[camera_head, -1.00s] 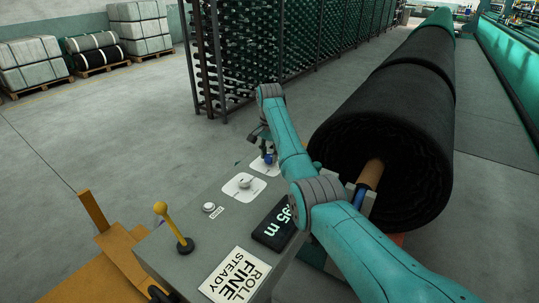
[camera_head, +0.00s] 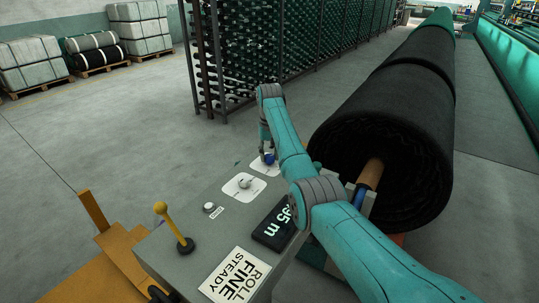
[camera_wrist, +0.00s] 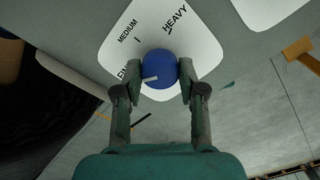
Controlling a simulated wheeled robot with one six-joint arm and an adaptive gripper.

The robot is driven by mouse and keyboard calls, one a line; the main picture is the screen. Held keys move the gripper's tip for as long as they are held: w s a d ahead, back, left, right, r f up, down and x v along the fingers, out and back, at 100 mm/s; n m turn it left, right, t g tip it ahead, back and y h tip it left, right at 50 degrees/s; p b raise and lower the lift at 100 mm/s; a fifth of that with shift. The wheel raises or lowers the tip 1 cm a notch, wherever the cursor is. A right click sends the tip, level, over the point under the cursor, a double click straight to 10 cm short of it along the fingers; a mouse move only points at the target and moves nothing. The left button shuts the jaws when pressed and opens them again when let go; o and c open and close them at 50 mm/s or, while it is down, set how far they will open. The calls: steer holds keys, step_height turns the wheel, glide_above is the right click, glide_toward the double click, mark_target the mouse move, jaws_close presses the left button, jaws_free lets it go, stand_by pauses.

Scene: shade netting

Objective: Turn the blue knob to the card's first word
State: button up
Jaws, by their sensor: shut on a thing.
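The blue knob (camera_wrist: 160,66) sits on a white dial plate (camera_wrist: 118,45) in the wrist view. My gripper (camera_wrist: 160,74) is shut on it, one finger on each side. The knob's white pointer mark points left and slightly down, towards a partly hidden label starting "FI". "MEDIUM" and "HEAVY" stand further round the plate. In the head view the blue knob (camera_head: 269,158) is at the console's far end, under my gripper (camera_head: 266,154). The card (camera_head: 236,275) lies on the console's near end and reads "ROLL", "FINE", "STEADY".
The grey console (camera_head: 195,240) also bears a second dial (camera_head: 244,184), a small button (camera_head: 209,207), a yellow-topped lever (camera_head: 172,228) and a length display (camera_head: 274,226). A large black netting roll (camera_head: 390,140) lies to the right. The floor at left is open.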

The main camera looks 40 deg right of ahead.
mark_target(270, 156)
steer(key=shift+n, duration=0.4)
steer(key=o, duration=1.1)
steer(key=shift+o, duration=0.2)
step_height(270, 156, up, 7)
steer(key=shift+r, duration=0.2)
